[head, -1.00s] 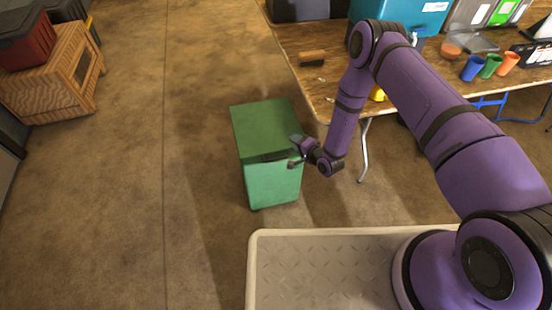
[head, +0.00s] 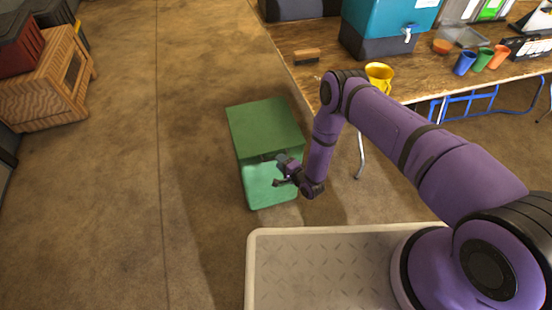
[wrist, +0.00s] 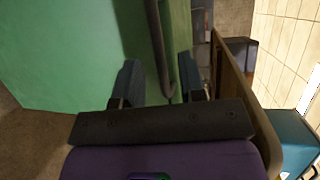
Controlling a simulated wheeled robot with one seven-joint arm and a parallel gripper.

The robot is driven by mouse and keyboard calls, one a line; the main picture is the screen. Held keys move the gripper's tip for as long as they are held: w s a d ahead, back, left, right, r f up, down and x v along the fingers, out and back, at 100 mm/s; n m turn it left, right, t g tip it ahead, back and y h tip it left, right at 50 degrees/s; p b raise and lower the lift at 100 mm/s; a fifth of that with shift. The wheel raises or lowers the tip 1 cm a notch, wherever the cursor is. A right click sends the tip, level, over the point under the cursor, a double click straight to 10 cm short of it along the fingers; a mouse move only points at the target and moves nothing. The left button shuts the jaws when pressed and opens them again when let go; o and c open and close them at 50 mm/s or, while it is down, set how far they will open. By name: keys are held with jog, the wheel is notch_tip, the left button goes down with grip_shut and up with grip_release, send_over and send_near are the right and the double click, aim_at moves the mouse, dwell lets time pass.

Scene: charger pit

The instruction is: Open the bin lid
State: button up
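The green bin (head: 270,184) stands on the floor left of the table, with its green lid (head: 265,124) lying flat and closed on top. My gripper (head: 278,172) is at the upper front of the bin, just below the lid's front edge. In the wrist view my gripper (wrist: 160,78) is open, with its two fingers apart. The dark bar handle (wrist: 161,45) shows between the fingers and reaches down past their tips; I cannot tell if either finger touches it. The bin's green front (wrist: 70,50) fills the left of that view. My gripper partly hides the handle in the head view.
The wooden table (head: 345,68) stands behind and right, holding a yellow mug (head: 379,76), a brush (head: 307,56), a teal drink dispenser (head: 375,25) and several cups. A wooden cabinet (head: 45,90) is at far left. The floor left of the bin is clear.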

jog(key=shift+x, duration=1.75)
jog(key=shift+s, duration=0.1)
grip_shut()
jog(key=shift+r, duration=0.1)
